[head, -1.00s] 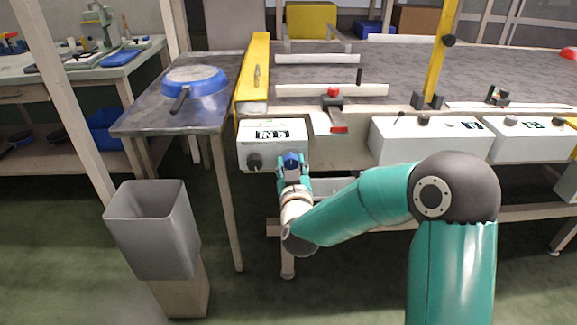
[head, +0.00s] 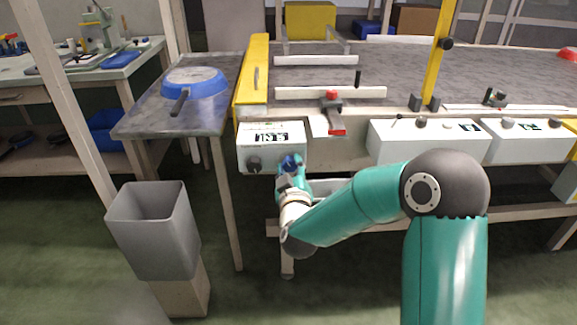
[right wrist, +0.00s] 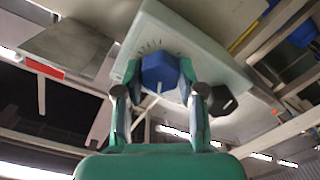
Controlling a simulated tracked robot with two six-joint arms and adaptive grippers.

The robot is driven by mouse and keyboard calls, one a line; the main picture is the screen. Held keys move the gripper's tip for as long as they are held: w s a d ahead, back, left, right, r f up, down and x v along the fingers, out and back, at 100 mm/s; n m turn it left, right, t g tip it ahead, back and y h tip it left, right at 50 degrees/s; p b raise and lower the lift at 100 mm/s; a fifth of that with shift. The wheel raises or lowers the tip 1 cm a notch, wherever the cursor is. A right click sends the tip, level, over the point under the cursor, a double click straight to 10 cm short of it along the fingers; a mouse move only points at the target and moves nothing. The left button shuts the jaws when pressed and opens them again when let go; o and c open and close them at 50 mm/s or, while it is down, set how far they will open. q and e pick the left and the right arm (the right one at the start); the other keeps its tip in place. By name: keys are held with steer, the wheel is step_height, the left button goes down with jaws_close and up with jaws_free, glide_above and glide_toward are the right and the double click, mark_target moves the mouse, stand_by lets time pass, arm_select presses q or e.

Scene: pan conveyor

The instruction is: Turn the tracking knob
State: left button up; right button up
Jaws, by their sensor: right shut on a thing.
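The blue knob (head: 291,161) sits on the front of the white control box (head: 270,131), to the right of a black knob (head: 254,164). My right gripper (head: 292,167) reaches up to it from below and is shut on it. In the right wrist view the blue knob (right wrist: 160,70) lies between the two fingertips of my right gripper (right wrist: 160,78). Dial marks show on the box beside it, and a pale line shows on the knob. The black knob (right wrist: 222,100) is just right of the right finger. My left gripper is not in view.
The conveyor (head: 330,65) runs behind the box, with more white boxes (head: 428,142) to the right. A blue pan (head: 196,82) lies on the metal table (head: 150,115) at left. A grey bin (head: 150,230) stands on the floor at front left.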

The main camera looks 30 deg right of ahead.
steer(key=n+p, duration=0.1)
steer(key=n, duration=0.1)
steer(key=n+p, duration=0.1)
steer(key=n, duration=0.2)
steer(key=shift+w+a+r+n, duration=0.15)
steer(key=shift+a+n, duration=0.05)
steer(key=shift+n, duration=0.1)
steer(key=shift+n+p, duration=0.7)
steer(key=shift+n, duration=1.4)
steer(key=o, duration=1.1)
steer(key=shift+f, duration=0.25)
steer(key=shift+o, duration=0.2)
steer(key=shift+d, duration=0.1)
